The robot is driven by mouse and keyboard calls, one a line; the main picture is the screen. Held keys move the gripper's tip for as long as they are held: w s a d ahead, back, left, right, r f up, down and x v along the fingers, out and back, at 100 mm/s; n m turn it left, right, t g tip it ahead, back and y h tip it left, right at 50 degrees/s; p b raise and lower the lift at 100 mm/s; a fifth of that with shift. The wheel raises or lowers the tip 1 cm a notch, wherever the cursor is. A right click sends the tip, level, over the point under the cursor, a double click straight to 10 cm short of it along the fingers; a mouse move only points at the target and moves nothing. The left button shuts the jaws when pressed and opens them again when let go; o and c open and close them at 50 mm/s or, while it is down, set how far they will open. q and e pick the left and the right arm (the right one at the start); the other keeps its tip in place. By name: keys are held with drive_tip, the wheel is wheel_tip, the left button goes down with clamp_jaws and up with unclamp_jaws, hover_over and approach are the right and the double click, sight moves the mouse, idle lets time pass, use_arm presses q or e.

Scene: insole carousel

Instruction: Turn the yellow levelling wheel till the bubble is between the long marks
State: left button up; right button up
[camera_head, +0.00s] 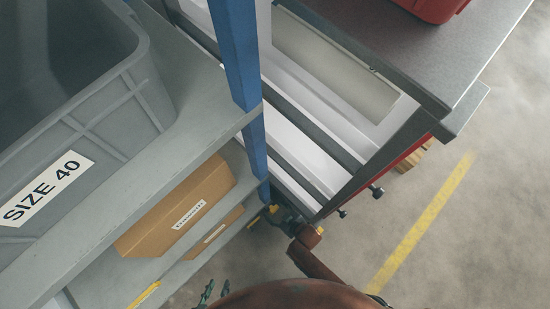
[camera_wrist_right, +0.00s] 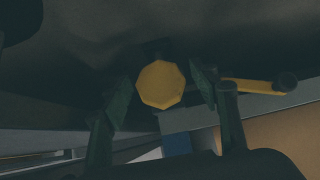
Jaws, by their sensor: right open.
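The yellow levelling wheel (camera_wrist_right: 160,84) is an eight-sided knob under a dark surface in the right wrist view. My right gripper (camera_wrist_right: 162,92) is open, with one dark green finger on each side of the wheel and a visible gap to each. A yellow arm with a dark round end (camera_wrist_right: 252,86) is just right of the right finger. In the head view my right gripper (camera_head: 277,213) is below the bench's lower corner, beside small yellow parts. My left gripper (camera_head: 216,290) shows at the bottom edge, its fingertips apart and empty. The bubble and its long marks are not in view.
A grey shelf rack with a blue post (camera_head: 237,50) stands close left of my right gripper. It holds a grey SIZE 40 bin (camera_head: 125,100) and cardboard boxes (camera_head: 178,207). The grey-topped bench (camera_head: 400,45) is above right.

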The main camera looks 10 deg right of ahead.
sight(275, 210)
drive_tip(key=shift+c, duration=0.3)
drive_tip(key=c, duration=1.1)
drive_tip(key=shift+w+r+y, duration=0.15)
drive_tip(key=shift+y, duration=0.15)
drive_tip(key=shift+m+p, duration=0.3)
drive_tip(key=shift+p, duration=0.05)
drive_tip(key=o, duration=1.2)
drive_tip(key=shift+g, duration=0.3)
drive_tip(key=shift+c, duration=0.2)
drive_tip(key=shift+r, duration=4.85)
